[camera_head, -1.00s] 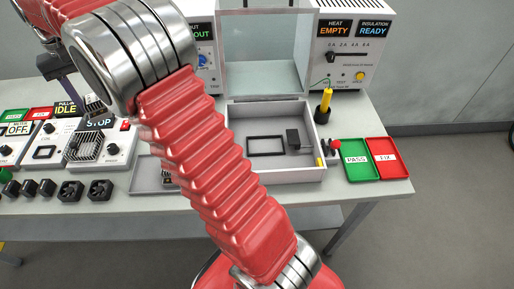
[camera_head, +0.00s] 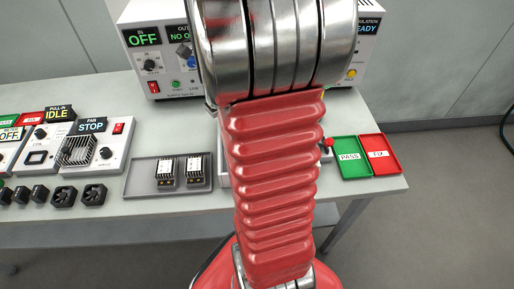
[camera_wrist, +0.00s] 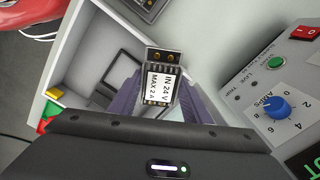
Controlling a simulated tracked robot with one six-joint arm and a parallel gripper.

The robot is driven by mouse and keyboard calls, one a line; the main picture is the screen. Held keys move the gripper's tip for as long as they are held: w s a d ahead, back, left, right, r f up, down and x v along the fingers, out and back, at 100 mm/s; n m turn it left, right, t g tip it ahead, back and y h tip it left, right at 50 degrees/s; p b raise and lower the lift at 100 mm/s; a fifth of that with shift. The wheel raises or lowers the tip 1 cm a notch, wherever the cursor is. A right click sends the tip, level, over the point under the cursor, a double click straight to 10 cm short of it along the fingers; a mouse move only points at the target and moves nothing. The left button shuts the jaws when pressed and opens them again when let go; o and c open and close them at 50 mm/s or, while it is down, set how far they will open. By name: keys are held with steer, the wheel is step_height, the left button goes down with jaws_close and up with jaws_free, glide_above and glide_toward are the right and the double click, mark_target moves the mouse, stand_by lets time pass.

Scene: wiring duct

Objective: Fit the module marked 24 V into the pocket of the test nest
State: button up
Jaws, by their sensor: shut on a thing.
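In the wrist view, my gripper (camera_wrist: 158,94) has its purple fingers shut on the module marked IN 24 V, MAX 2 A (camera_wrist: 160,82). Its screw-terminal end points away from the gripper. Behind and below it is the pale test nest box (camera_wrist: 68,52), with a dark rectangular frame (camera_wrist: 111,57) on its floor. In the head view, my arm hides the gripper, the held module and most of the nest.
A grey tray (camera_head: 141,180) with two similar modules (camera_head: 166,172) stands left of my arm. PASS (camera_head: 348,169) and FIX (camera_head: 380,167) trays lie at the right. A supply unit with a blue knob (camera_wrist: 277,106) stands beside the nest. A yellow piece (camera_wrist: 55,94) sits at the box edge.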

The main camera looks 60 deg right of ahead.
steer(key=s+d+f+m, duration=0.2)
steer(key=s+m, duration=0.4)
steer(key=s, duration=0.5)
steer(key=shift+s+d+f, duration=0.2)
steer(key=shift+f, duration=0.15)
steer(key=shift+f, duration=3.1)
steer(key=shift+f, duration=1.9)
steer(key=shift+f, duration=0.1)
steer(key=o, duration=1.2)
